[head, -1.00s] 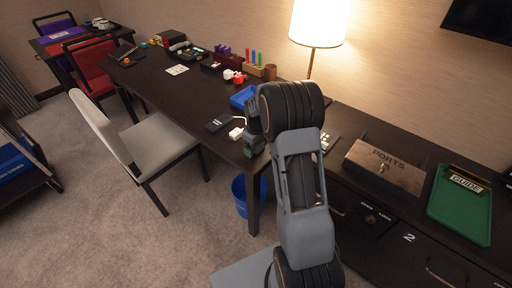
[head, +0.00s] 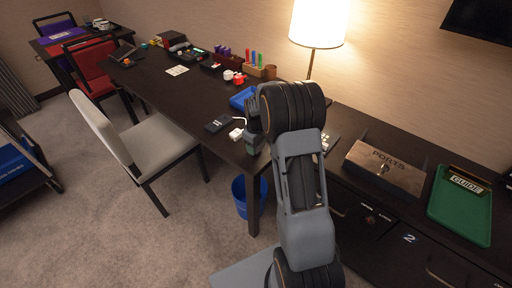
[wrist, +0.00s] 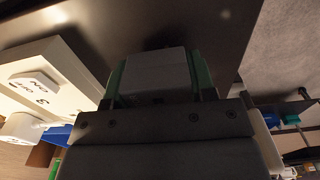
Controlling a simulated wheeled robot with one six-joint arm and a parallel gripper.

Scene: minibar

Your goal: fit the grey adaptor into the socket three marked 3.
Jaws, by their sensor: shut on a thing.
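My gripper (wrist: 158,72) is shut on the grey adaptor (wrist: 153,68), a blocky grey piece held between its two greenish fingers in the wrist view. A white unit (wrist: 50,70) lies to the left of it in that view, with a raised switch marked ON and OFF and a 3 beside it. The adaptor and the white unit look apart. The opening of socket three cannot be made out. In the head view my gripper (head: 254,143) is at the near edge of the dark desk, and the adaptor cannot be made out there.
The dark desk (head: 180,91) runs to the back left. A black box (head: 219,123) and a small white thing (head: 237,133) lie left of my gripper; a blue tray (head: 242,98) is behind. A blue bin (head: 243,196) stands below, and a chair (head: 165,145) is left.

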